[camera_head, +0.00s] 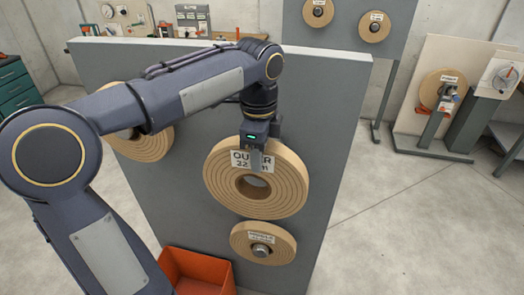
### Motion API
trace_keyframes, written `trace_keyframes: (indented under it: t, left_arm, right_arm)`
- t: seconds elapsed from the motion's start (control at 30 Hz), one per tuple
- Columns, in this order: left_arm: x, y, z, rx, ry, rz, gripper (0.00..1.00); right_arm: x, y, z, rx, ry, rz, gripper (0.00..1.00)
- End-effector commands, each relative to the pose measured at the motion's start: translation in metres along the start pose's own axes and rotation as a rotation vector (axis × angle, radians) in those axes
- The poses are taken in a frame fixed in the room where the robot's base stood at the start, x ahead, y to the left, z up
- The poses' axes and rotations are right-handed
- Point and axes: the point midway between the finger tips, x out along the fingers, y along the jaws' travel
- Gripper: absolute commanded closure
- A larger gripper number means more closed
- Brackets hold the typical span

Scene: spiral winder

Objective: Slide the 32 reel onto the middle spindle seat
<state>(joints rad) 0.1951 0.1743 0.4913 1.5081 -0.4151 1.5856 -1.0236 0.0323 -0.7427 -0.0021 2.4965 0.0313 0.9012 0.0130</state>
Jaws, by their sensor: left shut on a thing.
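My left gripper (262,163) is shut on the upper rim of a large tan wound reel (289,200), in front of the grey panel (330,120). A white label on the reel reads roughly "OUTER" with a number like 22 or 32, partly covered by the gripper. Through its centre hole a pale grey patch shows; I cannot tell whether it is a spindle end, or whether the reel touches the panel. A smaller labelled reel (281,245) sits below on a metal spindle (261,251). My right gripper is not in view.
Another tan reel (150,148) is on the panel's left, partly behind my left arm. An orange bin (195,270) stands at the panel's foot. A back board holds two small reels (374,27). A machine with a reel (443,88) stands right. Floor right of the panel is clear.

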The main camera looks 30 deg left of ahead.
Motion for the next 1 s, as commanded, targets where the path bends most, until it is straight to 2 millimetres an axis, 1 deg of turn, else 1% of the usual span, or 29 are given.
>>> trace_keyframes:
  t: [0.03,0.1,0.7,0.77,1.0]
  left_arm:
    - [0.001,0.004,0.0,0.0,0.001,-0.007,1.0]
    - [0.001,0.011,0.0,0.0,0.001,-0.008,1.0]
    - [0.001,0.067,0.0,0.0,0.002,-0.007,1.0]
    - [-0.005,0.072,0.0,0.0,0.001,-0.007,1.0]
    - [-0.01,0.088,0.0,0.001,0.001,-0.005,1.0]
  right_arm:
    - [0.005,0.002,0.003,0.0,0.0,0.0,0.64]
    - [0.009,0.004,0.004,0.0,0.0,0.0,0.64]
    - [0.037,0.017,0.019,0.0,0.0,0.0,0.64]
    - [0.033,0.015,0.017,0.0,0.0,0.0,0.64]
    - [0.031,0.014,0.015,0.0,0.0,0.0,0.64]
